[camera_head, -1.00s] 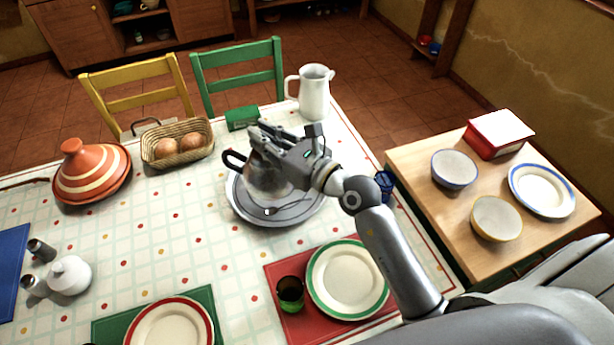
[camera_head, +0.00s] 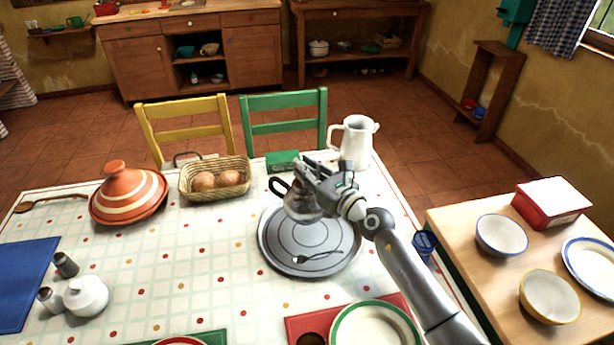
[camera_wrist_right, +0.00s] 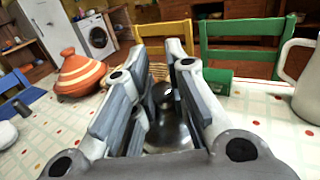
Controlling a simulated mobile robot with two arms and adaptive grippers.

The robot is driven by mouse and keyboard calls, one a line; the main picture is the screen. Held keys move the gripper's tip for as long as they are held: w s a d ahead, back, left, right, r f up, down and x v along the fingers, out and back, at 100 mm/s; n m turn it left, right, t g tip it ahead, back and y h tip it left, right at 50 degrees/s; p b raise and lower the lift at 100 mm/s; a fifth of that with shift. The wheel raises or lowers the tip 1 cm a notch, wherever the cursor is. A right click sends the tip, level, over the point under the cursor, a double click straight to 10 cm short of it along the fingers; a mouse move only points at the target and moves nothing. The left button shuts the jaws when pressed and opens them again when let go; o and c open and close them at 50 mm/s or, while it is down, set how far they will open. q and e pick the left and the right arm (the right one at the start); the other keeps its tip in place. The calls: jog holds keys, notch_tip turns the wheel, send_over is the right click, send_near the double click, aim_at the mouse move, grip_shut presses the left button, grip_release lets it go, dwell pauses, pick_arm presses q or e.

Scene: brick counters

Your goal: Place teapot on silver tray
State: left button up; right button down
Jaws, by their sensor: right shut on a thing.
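The silver teapot (camera_head: 300,208) with a dark handle shows at the far part of the round silver tray (camera_head: 282,248). I cannot tell whether its base touches the tray. My right gripper (camera_head: 318,178) is over the teapot, shut on its upper part, and hides much of it. In the right wrist view the shiny teapot (camera_wrist_right: 172,128) shows between the fingers (camera_wrist_right: 155,80). The tray lies on the tiled-pattern table with its near half visible. My left gripper is not in view.
A fork (camera_head: 318,257) lies on the tray's near part. A white pitcher (camera_head: 357,140), a green box (camera_head: 282,161) and a bread basket (camera_head: 205,192) stand behind. An orange tagine (camera_head: 128,195) is at left. Plates on mats line the near edge.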

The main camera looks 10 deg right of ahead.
jog(key=shift+w+f+b, duration=0.35)
jog(key=shift+w, duration=0.15)
jog(key=shift+w+d+f+b, duration=0.1)
jog(key=shift+w+f+b, duration=0.05)
jog(key=shift+f+b, duration=0.65)
jog(key=shift+w+f+b, duration=0.15)
jog(key=shift+f+b, duration=0.3)
jog(key=shift+f, duration=0.55)
jog(key=shift+f, duration=0.1)
jog(key=c, duration=1.8)
grip_release()
jog(key=shift+f, duration=0.25)
jog(key=o, duration=0.4)
jog(key=shift+s, duration=0.1)
jog(key=shift+r, duration=0.25)
jog(key=v, duration=1.2)
jog(key=shift+f, duration=0.2)
